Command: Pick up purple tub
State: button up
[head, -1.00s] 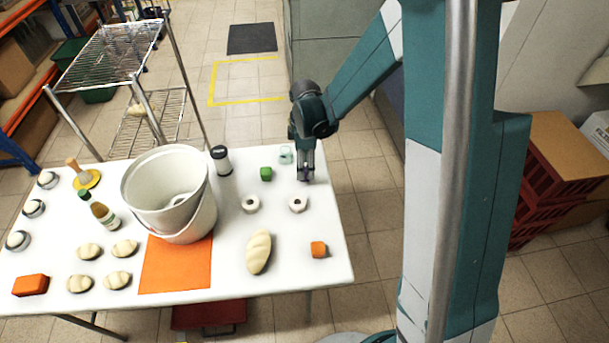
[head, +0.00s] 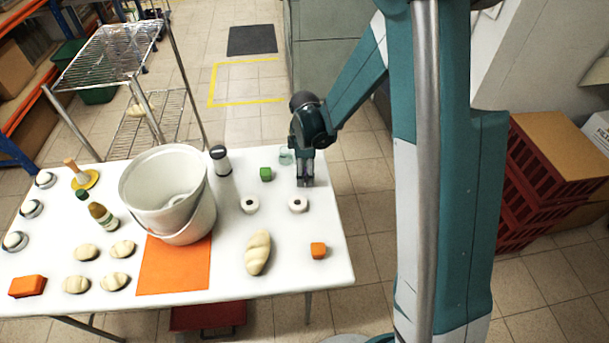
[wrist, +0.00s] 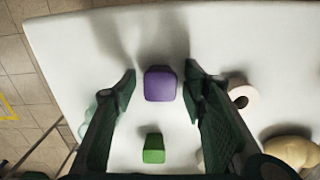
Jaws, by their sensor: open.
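The purple tub (wrist: 160,83) is a small block-like shape with rounded corners on the white table, near the table's edge in the wrist view. My gripper (wrist: 160,80) is open, with one finger on each side of the tub and a gap showing on both sides. In the head view my gripper (head: 305,184) points down over the far right part of the table and hides most or all of the tub.
Beside it are a green block (head: 266,174), a clear glass (head: 286,156) and two white rings (head: 298,205) (head: 250,204). A large white bucket (head: 190,215), a dark-topped shaker (head: 220,160), a bread loaf (head: 258,253) and an orange block (head: 318,250) stand farther off.

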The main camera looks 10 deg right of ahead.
jog(key=c, duration=1)
jog(key=shift+r, duration=0.15)
jog(key=shift+r+p, duration=1.1)
jog(key=shift+r, duration=3.75)
